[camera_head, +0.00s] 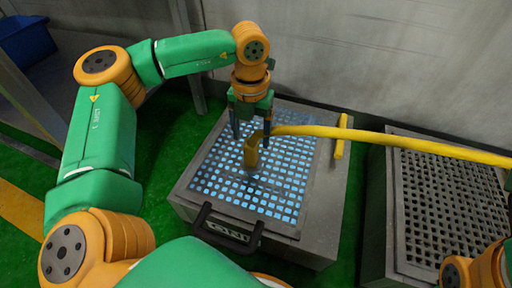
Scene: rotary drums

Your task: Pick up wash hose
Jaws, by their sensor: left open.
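The wash hose (318,132) is a yellow hose that comes in from the right across the boxes. Its bent end (251,150) points down over the lit grid of the left metal box. My left gripper (251,132) is open, pointing down, with its fingers around or close beside the bent end of the hose. Whether the fingers touch the hose cannot be told. Of my right arm, only orange joints show at the lower right edge; its gripper is out of view.
The metal box (180,194) has a lit blue grid top and a dark handle (228,229) at its front. A second box (378,225) with a dark grate stands to the right. A wall (350,60) rises close behind. A blue bin (27,42) is at upper left.

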